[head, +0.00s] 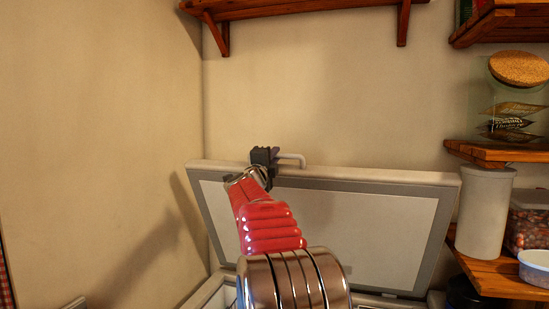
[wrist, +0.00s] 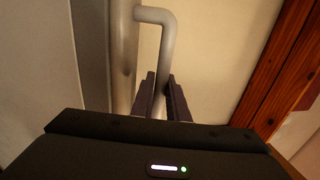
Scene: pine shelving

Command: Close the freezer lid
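The freezer lid (head: 380,185) stands raised, tilted back toward the wall, its pale inner panel and grey seal facing me. A light grey bar handle (head: 293,157) sticks up from its top edge; it also shows in the wrist view (wrist: 156,14). My gripper (head: 264,158) is at the lid's top edge, at the left end of the handle. In the wrist view its two dark fingers (wrist: 162,92) lie on either side of the handle bar, which fills the gap between them. The freezer body (head: 212,290) is mostly hidden behind my arm.
Wooden shelves (head: 492,152) stand close to the lid's right side, bearing a white canister (head: 484,212), a cork-lidded jar (head: 517,69) and a bowl (head: 535,268). A wall shelf (head: 300,8) hangs above. A bare wall (head: 90,140) is at left.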

